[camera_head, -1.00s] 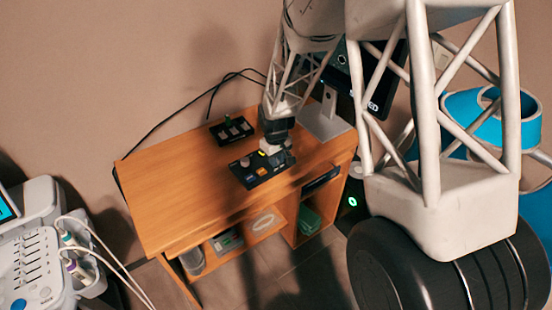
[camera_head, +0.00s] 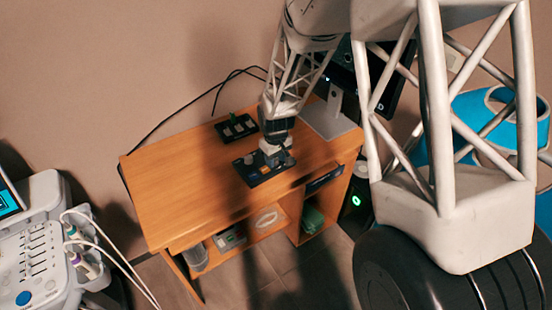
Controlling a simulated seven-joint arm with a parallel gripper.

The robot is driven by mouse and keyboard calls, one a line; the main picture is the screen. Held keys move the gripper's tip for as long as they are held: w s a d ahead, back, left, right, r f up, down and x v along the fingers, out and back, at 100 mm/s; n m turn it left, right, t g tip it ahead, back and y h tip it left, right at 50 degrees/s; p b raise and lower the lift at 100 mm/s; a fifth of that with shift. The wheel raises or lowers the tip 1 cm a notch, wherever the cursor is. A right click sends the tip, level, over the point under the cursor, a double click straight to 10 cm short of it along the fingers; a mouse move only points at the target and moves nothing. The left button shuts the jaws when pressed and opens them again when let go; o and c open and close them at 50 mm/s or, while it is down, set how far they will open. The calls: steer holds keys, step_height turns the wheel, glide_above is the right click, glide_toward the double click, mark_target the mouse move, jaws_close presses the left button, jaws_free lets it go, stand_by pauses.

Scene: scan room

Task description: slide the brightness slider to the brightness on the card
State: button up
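A black control panel (camera_head: 252,173) with small buttons lies on the wooden desk, near its front edge. It probably carries the brightness slider, but the slider cannot be made out at this size. My gripper (camera_head: 272,156) points down over the panel's back part and hides some of it. Its fingers are too small and dark to tell whether they are open, shut or touching a control. I cannot make out the card with the brightness. A monitor (camera_head: 374,83) on a grey stand (camera_head: 334,112) stands at the desk's right end, largely behind my arm.
A second dark panel (camera_head: 236,128) with pale keys and a green part lies farther back on the desk (camera_head: 175,185). Desk shelves hold several items. A medical console (camera_head: 35,265) with cables stands at left. A blue-and-white object (camera_head: 480,122) is at right. The desk's left half is clear.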

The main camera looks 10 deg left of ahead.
steer(key=shift+o, duration=0.2)
steer(key=shift+w+d, duration=0.7)
steer(key=shift+d, duration=0.05)
step_height(320, 180, up, 2)
steer(key=shift+r, duration=0.1)
steer(key=s+d+r+m, duration=0.1)
steer(key=s+d+r, duration=0.2)
steer(key=d+r, duration=0.2)
steer(key=s+d+r+m, duration=0.1)
steer(key=s+d+r, duration=0.1)
steer(key=d+r, duration=0.4)
steer(key=s+d+r+m+t, duration=0.1)
steer(key=s+d+r, duration=0.2)
steer(key=r, duration=0.7)
steer(key=shift+s+d+m, duration=0.3)
steer(key=shift+d, duration=1.05)
steer(key=shift+a+f, duration=0.1)
steer(key=w+a+f+n, duration=0.1)
steer(key=w+a+f, duration=0.1)
steer(key=a+f, duration=0.3)
steer(key=w+a+f+n, duration=0.1)
steer(key=w+a+f, duration=0.2)
steer(key=a+f, duration=0.2)
steer(key=w+a+f+n+g, duration=0.1)
steer(key=w+a+f, duration=0.2)
steer(key=a+f, duration=0.2)
steer(key=shift+a+f+n, duration=0.15)
steer(key=shift+a+n, duration=0.15)
steer(key=shift+a, duration=0.9)
